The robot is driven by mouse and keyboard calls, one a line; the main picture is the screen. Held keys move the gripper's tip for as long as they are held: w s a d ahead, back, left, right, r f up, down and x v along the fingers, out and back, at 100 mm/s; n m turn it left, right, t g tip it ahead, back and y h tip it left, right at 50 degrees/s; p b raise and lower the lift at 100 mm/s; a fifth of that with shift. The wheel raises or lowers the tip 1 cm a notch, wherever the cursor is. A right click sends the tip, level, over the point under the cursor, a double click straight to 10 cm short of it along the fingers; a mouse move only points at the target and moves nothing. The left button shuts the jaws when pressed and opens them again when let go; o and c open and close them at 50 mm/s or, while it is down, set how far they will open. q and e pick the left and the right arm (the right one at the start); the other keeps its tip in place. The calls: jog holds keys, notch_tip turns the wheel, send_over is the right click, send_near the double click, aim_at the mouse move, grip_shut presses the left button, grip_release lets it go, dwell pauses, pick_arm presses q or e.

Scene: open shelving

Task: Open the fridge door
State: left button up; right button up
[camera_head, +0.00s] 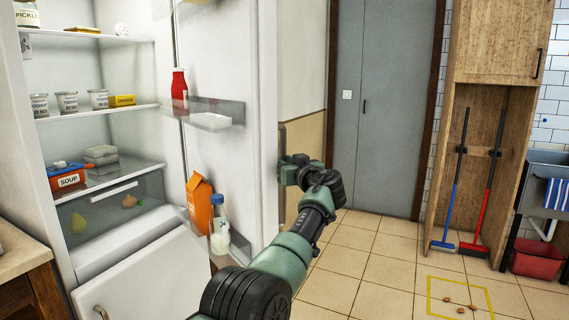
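The white fridge (150,60) stands on the left with its door (261,110) swung wide open, so the lit shelves inside show. The door's inner side faces me, with a red bottle (179,92) on an upper door rack and an orange carton (199,203) and a milk bottle (220,226) on a lower one. My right gripper is out of view.
A lower white drawer or door (150,275) of the fridge is closed. A wooden counter (20,262) is at the lower left. A broom cupboard (497,100) and a red bin (536,257) stand at the right.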

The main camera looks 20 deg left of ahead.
pick_arm(q)
jog(key=shift+a+r, duration=0.1)
jog(key=shift+a, duration=0.05)
jog(key=shift+s, duration=0.2)
